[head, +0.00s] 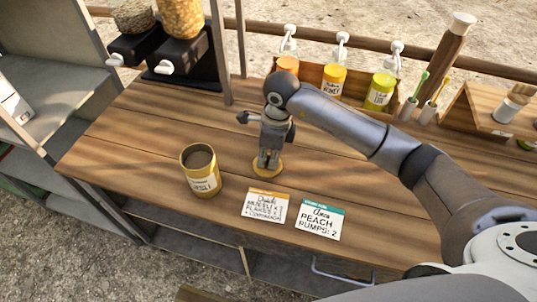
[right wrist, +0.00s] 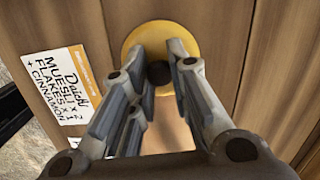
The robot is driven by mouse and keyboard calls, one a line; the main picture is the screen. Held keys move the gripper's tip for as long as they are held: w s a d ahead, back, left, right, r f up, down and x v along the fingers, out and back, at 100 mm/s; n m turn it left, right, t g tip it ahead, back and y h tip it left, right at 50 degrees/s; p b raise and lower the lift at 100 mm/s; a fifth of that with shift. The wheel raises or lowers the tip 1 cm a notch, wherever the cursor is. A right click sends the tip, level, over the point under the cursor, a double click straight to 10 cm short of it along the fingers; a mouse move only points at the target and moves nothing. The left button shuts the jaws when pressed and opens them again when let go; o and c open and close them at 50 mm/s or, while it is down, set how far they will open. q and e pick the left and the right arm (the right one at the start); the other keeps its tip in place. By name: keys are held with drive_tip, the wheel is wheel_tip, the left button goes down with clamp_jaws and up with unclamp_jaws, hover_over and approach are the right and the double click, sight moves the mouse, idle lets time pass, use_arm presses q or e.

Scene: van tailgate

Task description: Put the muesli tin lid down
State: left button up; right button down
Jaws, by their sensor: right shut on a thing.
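The muesli tin lid (head: 273,174) is a round gold disc with a dark knob. It is at the wooden counter, right of the tin; whether it touches the wood I cannot tell. My right gripper (head: 267,160) points down over it, shut on the lid's knob. In the right wrist view the lid (right wrist: 150,40) lies beyond my fingers (right wrist: 160,75), its dark knob between them. The muesli tin (head: 203,183) stands upright and uncovered on the counter, gold with a pale label and a dark inside. My left gripper is not in view.
Two order cards lie near the counter's front edge: an orange-topped one (head: 264,206) and a teal-topped one (head: 320,222). A wooden rack (head: 309,74) with several labelled bottles stands behind. Dispensers (head: 180,20) are at back left. The counter (head: 135,130) is clear left of the tin.

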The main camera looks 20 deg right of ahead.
drive_tip(key=c, duration=1.4)
unclamp_jaws()
drive_tip(key=shift+f, duration=0.1)
drive_tip(key=shift+o, duration=0.2)
wheel_tip(320, 180, up, 12)
drive_tip(key=d+b, duration=0.1)
drive_tip(key=b, duration=0.1)
drive_tip(key=shift+s+d, duration=0.15)
drive_tip(key=shift+s, duration=0.2)
drive_tip(key=shift+r, duration=0.2)
